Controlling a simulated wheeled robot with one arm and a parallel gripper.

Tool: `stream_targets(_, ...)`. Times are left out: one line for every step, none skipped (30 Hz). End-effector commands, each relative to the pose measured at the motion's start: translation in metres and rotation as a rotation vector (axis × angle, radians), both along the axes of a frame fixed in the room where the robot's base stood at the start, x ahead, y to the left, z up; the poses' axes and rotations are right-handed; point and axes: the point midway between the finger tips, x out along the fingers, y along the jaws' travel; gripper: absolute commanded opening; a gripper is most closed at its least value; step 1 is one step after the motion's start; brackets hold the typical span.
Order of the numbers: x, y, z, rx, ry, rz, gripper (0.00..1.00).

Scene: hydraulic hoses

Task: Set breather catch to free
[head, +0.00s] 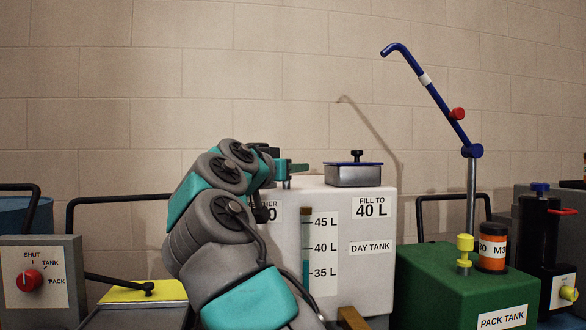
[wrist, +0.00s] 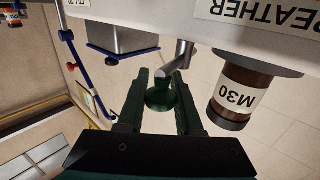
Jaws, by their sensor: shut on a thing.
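The breather catch shows in the wrist view as a grey metal lever (wrist: 179,60) with a dark green round knob (wrist: 160,94) at its end. My gripper (wrist: 161,84) has its two dark green fingers on either side of the knob and is shut on it. A label reading "EATHER" (wrist: 265,14) shows in the wrist view near the lever. No free or locked marking is readable.
A brown jar marked M30 (wrist: 236,95) stands close beside my gripper in the wrist view. A metal box with a blue-edged lid (head: 353,173) sits on the day tank. A green pack tank (head: 440,270) with a blue lever (head: 432,95) stands right; a selector box (head: 45,285) stands left.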

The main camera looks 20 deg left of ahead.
Motion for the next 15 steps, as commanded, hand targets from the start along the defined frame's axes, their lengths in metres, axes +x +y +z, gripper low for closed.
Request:
stream_targets(-0.0003,0.0008,-0.0003,0.000,0.000,0.001,0.00)
stream_targets(-0.0003,0.0008,-0.0003,0.000,0.000,0.001,0.00)
stream_targets(-0.0003,0.0008,-0.0003,0.000,0.000,0.002,0.00)
stream_targets(-0.0003,0.0008,-0.0002,0.000,0.000,0.002,0.00)
stream_targets(-0.0003,0.0009,-0.0002,0.000,0.000,0.002,0.00)
stream_targets(-0.0003,0.0009,-0.0002,0.000,0.000,0.002,0.00)
stream_targets(-0.0003,0.0009,-0.0002,0.000,0.000,0.002,0.00)
stream_targets(-0.0003,0.0009,-0.0002,0.000,0.000,0.002,0.00)
stream_targets(-0.0003,0.0009,-0.0002,0.000,0.000,0.002,0.36)
stream_targets(-0.0002,0.0009,-0.0002,0.000,0.000,0.002,0.40)
stream_targets(-0.0002,0.0009,-0.0002,0.000,0.000,0.002,0.43)
stream_targets(-0.0003,0.0009,-0.0001,0.000,0.000,0.002,0.48)
stream_targets(-0.0002,0.0008,-0.0001,0.000,0.000,0.002,0.51)
stream_targets(-0.0001,0.0008,-0.0002,0.000,0.000,0.002,0.55)
stream_targets(-0.0001,0.0007,-0.0002,0.000,0.000,0.002,0.59)
